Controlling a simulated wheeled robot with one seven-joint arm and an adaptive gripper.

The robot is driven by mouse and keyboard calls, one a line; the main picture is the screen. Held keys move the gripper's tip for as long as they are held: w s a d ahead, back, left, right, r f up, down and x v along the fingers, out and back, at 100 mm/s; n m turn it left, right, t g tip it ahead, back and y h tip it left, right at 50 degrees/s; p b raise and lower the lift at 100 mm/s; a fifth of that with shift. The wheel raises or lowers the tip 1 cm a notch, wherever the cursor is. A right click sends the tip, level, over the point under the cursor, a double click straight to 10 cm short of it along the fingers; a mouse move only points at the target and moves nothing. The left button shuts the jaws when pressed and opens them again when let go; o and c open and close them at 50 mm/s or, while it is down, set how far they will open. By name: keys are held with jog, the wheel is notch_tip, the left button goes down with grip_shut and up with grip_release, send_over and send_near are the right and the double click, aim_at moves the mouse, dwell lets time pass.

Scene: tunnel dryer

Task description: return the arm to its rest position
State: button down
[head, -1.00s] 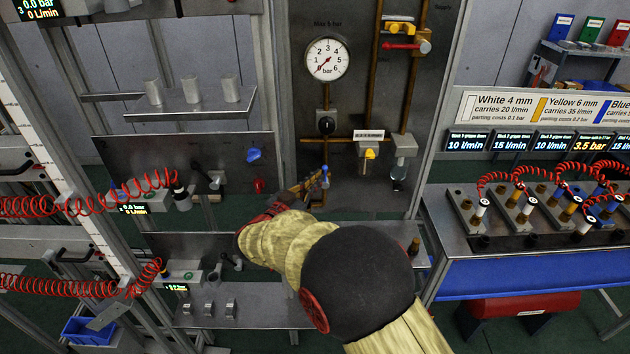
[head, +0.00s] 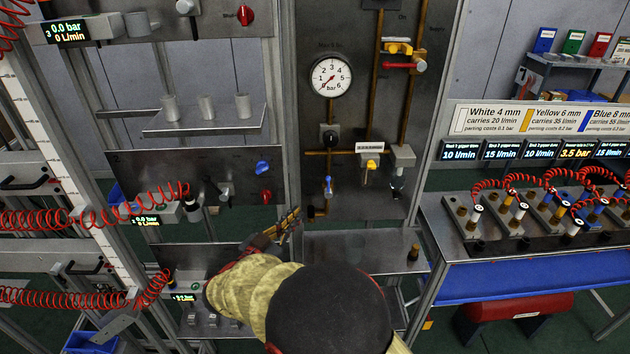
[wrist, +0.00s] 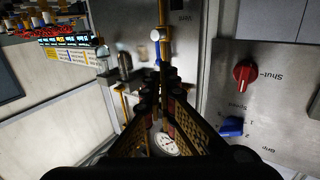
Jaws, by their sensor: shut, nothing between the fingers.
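My gripper (head: 292,218) is shut and empty in the head view. It is in front of the panel with the pressure gauge (head: 331,77), a little below and left of a small blue-handled valve (head: 328,187). My arm comes up from the bottom middle of the picture. In the wrist view the shut fingers (wrist: 163,100) point away from the camera, with the gauge (wrist: 165,144) showing beyond them. A red knob (wrist: 244,75) and a blue knob (wrist: 231,127) are on the panel at the right of that view. I cannot tell whether the fingers touch anything.
A steel shelf (head: 350,245) lies just right of my gripper, with a brass fitting (head: 413,252) at its end. Red coiled hoses (head: 90,215) hang at the left. A bench (head: 445,235) with several hose couplings stands at the right.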

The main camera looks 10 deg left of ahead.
jog(key=s+a+f+n+g+y, duration=0.2)
jog(key=a+f+n+g+y, duration=0.1)
jog(key=a+f+y, duration=0.3)
jog(key=s+a+f+n+g+y, duration=0.2)
jog(key=s+a+f+y, duration=0.15)
jog(key=a+f, duration=0.35)
jog(key=s+r+n+g+y, duration=0.2)
jog(key=s+g, duration=0.2)
jog(key=s+d+r+m+h, duration=0.1)
jog(key=s+d+r, duration=0.5)
jog(key=d, duration=1)
jog(key=s+d+r+g+h, duration=0.1)
jog(key=s+d+r, duration=0.5)
jog(key=d, duration=1.1)
jog(key=s+d+r+m+g+h, duration=0.1)
jog(key=s+d+r+h, duration=0.2)
jog(key=s+d, duration=0.6)
jog(key=shift+s+d+r+m, duration=0.25)
jog(key=shift+d+r, duration=1.15)
jog(key=shift+d, duration=2.35)
jog(key=shift+h, duration=0.25)
